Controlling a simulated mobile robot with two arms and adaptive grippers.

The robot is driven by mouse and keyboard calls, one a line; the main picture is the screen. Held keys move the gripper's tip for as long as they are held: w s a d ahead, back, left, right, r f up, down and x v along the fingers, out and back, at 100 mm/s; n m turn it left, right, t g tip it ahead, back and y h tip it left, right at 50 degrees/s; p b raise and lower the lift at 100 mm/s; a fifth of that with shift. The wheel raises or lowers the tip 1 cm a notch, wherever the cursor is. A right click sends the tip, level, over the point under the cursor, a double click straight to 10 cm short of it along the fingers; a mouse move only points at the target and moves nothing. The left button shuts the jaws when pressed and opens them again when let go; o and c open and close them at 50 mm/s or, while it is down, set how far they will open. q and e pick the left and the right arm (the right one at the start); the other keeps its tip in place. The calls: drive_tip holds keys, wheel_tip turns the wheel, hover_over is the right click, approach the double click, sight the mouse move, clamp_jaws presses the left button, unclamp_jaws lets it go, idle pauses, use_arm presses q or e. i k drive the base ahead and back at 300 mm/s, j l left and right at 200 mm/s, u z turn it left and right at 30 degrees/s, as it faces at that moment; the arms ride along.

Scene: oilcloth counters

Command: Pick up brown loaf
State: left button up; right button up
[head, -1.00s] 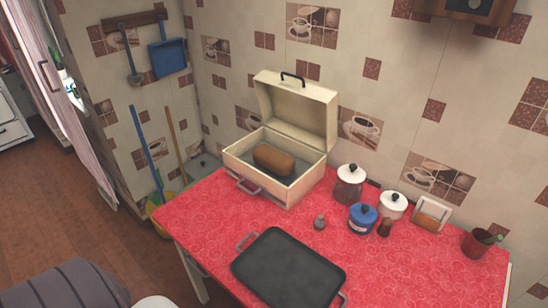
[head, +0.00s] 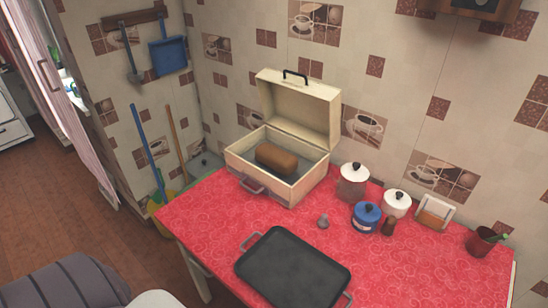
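The brown loaf (head: 277,158) lies inside an open cream bread box (head: 297,193) on the red table, towards its back left. The box's lid (head: 299,108) stands raised behind the loaf, with a dark handle on top. Neither of my grippers shows in the head view.
A dark tray (head: 293,268) with side handles lies at the front of the red table (head: 201,216). Right of the box stand a white-lidded jar (head: 353,183), a blue pot (head: 366,218), another white-lidded jar (head: 396,204), a small shaker (head: 323,221) and a red cup (head: 483,241).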

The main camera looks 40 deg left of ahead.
sight(285, 163)
drive_tip(key=i+j+z, duration=0.1)
drive_tip(key=j, duration=2.7)
drive_tip(key=i+z, duration=0.05)
